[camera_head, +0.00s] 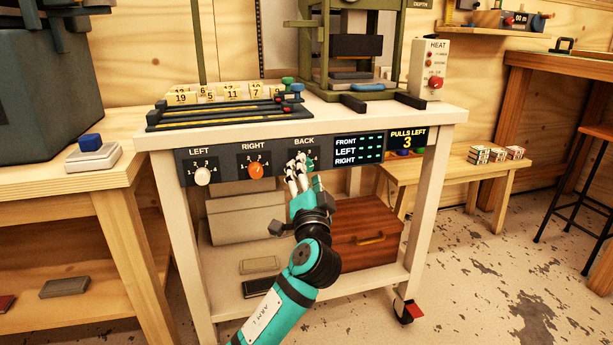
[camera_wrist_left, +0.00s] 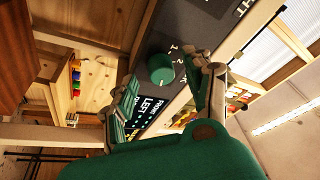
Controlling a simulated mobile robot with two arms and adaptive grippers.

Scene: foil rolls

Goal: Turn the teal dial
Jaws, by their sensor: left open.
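The teal dial (camera_wrist_left: 161,69) is on the dark control panel in the left wrist view, with small white numbers beside it. In the head view my gripper covers the place under the BACK label, and I cannot make out the dial clearly. My left gripper (camera_head: 297,171) reaches up to the panel there. In the left wrist view the left gripper (camera_wrist_left: 167,76) is open, its fingers apart on either side of the dial. I see no clear contact with the dial. My right gripper is not in view.
The panel (camera_head: 224,157) also carries a white dial (camera_head: 202,176) under LEFT and an orange dial (camera_head: 256,171) under RIGHT. A display (camera_head: 358,150) reads FRONT, LEFT, RIGHT; another (camera_head: 407,139) reads PULLS LEFT 3. A brown box (camera_head: 365,232) sits on the lower shelf.

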